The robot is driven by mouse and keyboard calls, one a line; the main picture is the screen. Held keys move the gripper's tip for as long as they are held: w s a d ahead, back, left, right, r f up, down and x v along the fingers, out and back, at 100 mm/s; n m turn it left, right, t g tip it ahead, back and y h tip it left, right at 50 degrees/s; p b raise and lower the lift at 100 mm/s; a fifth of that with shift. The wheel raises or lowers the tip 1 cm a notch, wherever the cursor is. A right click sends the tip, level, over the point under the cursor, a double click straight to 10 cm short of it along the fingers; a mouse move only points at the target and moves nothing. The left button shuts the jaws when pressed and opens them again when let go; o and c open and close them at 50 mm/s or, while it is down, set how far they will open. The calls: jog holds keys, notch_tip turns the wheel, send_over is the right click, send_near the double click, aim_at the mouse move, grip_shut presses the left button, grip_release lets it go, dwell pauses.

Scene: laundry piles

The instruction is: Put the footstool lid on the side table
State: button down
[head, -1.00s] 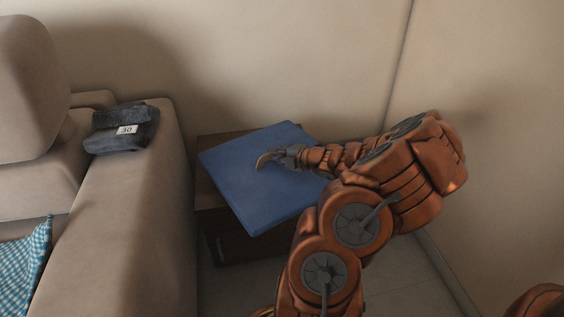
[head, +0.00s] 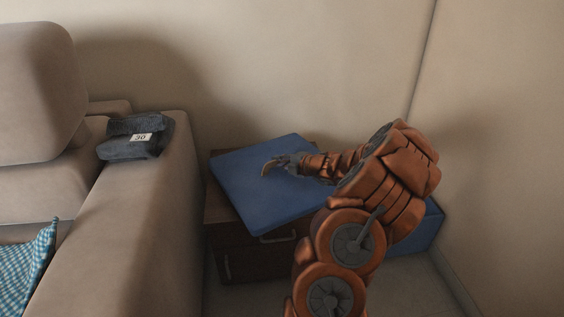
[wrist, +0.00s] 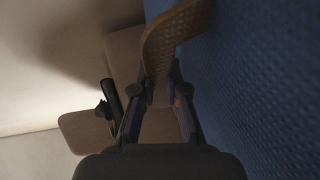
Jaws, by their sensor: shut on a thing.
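The footstool lid is a flat blue square panel (head: 255,195) with a textured surface in the wrist view (wrist: 265,90). A brown curved tab (head: 270,167) stands up from its middle. My gripper (head: 282,165) is shut on this tab, which shows between the fingers in the wrist view (wrist: 157,60). The lid lies over the side table (head: 250,262), a dark brown wooden cabinet with metal handles, and covers most of its top. Its near corner reaches past the table's front. I cannot tell whether it touches the top.
A beige sofa (head: 150,230) stands close to the table's left, with a dark folded cloth (head: 137,138) tagged 30 on its arm. Blue checked cloth (head: 30,265) lies on the seat. A blue box (head: 425,232) stands on the floor at right, partly hidden by my arm. Walls close the corner.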

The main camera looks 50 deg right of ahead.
jog(key=shift+f+b, duration=0.35)
jog(key=shift+f, duration=0.4)
jog(key=c, duration=1.2)
grip_release()
jog(key=shift+f, duration=0.1)
